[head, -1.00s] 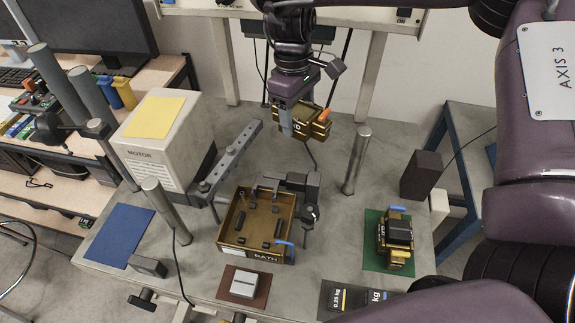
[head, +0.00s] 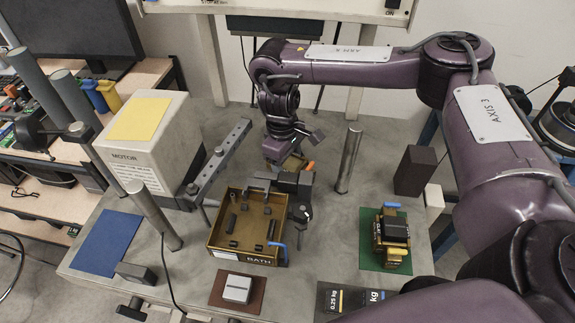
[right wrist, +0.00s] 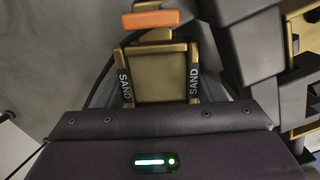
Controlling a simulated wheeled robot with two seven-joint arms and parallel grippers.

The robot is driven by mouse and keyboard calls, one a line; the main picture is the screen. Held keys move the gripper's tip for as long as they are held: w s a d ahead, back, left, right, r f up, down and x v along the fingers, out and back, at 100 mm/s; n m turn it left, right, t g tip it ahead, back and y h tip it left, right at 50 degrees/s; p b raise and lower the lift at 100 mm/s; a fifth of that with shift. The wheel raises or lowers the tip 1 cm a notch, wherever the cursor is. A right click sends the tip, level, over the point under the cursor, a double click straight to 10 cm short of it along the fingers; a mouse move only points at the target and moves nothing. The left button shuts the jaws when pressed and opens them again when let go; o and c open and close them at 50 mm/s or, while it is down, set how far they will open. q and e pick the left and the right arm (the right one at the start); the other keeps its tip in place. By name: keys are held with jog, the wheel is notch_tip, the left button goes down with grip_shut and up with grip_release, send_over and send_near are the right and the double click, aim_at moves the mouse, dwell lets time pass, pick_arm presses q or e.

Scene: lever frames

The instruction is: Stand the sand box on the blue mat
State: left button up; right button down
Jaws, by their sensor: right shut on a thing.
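The sand box (head: 293,163) is a brass-coloured box with an orange tab, mostly hidden in the head view by my right gripper and the dark clamp in front. In the right wrist view the sand box (right wrist: 160,75) sits between the fingers, with "SAND" in white on both sides and the orange tab at its far end. My right gripper (head: 284,157) is shut on it, behind the bath tray. I cannot tell its height above the bench. The blue mat (head: 107,243) lies bare at the bench's front left. My left gripper is not in view.
The brass bath tray (head: 246,257) with its dark clamp (head: 292,183) stands mid-bench. A dark block (head: 136,273) sits by the mat's corner. Another post (head: 348,160) stands right.

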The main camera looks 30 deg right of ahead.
jog(key=shift+f, duration=0.15)
jog(key=shift+s+f, duration=0.25)
jog(key=shift+f, duration=0.3)
jog(key=c, duration=0.6)
grip_release()
jog(key=shift+f, duration=0.1)
jog(key=shift+c, duration=0.2)
